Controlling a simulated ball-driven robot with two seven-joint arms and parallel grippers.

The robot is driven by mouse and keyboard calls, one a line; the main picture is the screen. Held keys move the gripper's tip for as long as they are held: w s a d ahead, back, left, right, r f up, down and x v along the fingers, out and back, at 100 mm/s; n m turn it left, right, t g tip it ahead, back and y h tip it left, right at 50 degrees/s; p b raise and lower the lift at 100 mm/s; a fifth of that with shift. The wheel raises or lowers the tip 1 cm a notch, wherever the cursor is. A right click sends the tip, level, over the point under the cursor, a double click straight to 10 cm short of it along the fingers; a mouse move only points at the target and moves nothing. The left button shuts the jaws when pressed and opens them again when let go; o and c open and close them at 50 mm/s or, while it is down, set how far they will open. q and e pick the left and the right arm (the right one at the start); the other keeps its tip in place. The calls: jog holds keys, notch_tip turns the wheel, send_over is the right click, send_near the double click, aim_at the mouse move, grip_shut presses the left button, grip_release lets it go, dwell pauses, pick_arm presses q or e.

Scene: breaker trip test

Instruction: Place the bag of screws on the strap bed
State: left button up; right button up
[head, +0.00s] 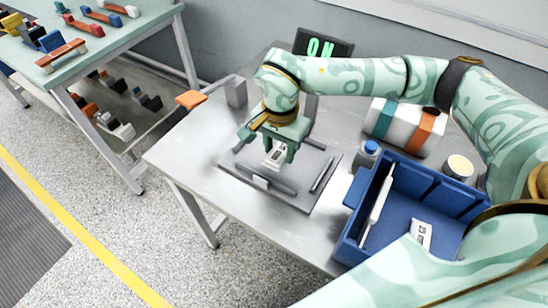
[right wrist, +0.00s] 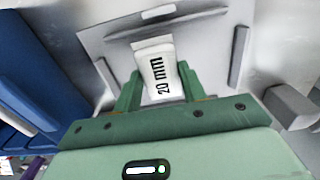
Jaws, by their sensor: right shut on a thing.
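My right gripper (head: 277,152) is over the strap bed (head: 236,167), a grey plate with raised bars on the metal table. It is shut on a small white bag of screws (head: 275,158). In the right wrist view the bag (right wrist: 159,75) sits between the two green fingers (right wrist: 157,88) and reads "20 mm". The bed (right wrist: 115,45) lies beneath it there. I cannot tell whether the bag touches the bed. My left gripper is not in view.
A blue bin (head: 401,207) with another white packet (head: 421,234) stands right of the bed. Behind it are a white box with coloured bands (head: 403,126) and a blue-capped bottle (head: 369,152). A display (head: 322,45) reads "OK". An orange-tipped lever (head: 191,99) sticks out at the table's left.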

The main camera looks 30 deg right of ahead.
aim_at(276, 157)
jog(key=shift+w+a+f, duration=0.1)
jog(key=shift+w+f, duration=0.35)
jog(key=shift+f, duration=0.05)
jog(key=f+b, duration=0.1)
jog(key=f, duration=0.1)
jog(key=f+b, duration=0.1)
jog(key=shift+w+f, duration=0.2)
jog(key=shift+f, duration=0.2)
jog(key=shift+r, duration=0.1)
jog(key=o, duration=1)
notch_tip(276, 157, up, 12)
jog(key=p, duration=0.4)
